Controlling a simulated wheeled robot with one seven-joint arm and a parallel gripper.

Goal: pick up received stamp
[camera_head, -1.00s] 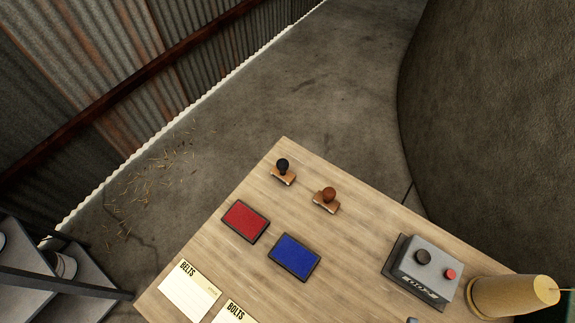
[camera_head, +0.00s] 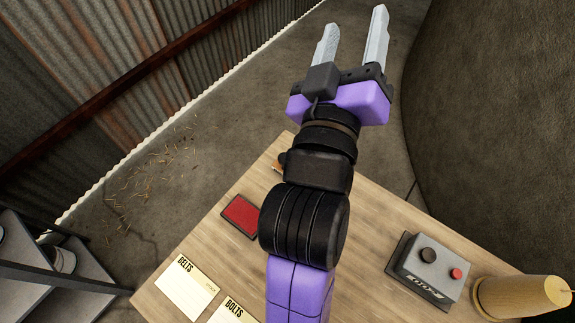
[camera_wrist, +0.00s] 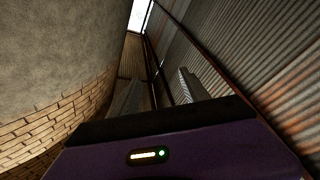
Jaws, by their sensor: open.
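My gripper (camera_head: 352,42) is open and empty in the head view, its two pale fingers pointing up and away past the table's far edge. In the wrist view my gripper (camera_wrist: 158,92) points at the shed walls and no stamp shows. My arm crosses the table and hides the stamps almost wholly. Only a small brown edge of one stamp's base (camera_head: 277,168) shows left of the arm. Which stamp is the received stamp cannot be told from here.
On the wooden table (camera_head: 375,215) lie a red ink pad (camera_head: 241,216), a BELTS card (camera_head: 186,287) and a BOLTS card (camera_head: 238,312). A grey box with knobs (camera_head: 430,268) and a tan cone-shaped spool (camera_head: 520,296) stand at right. A dark rounded wall rises behind.

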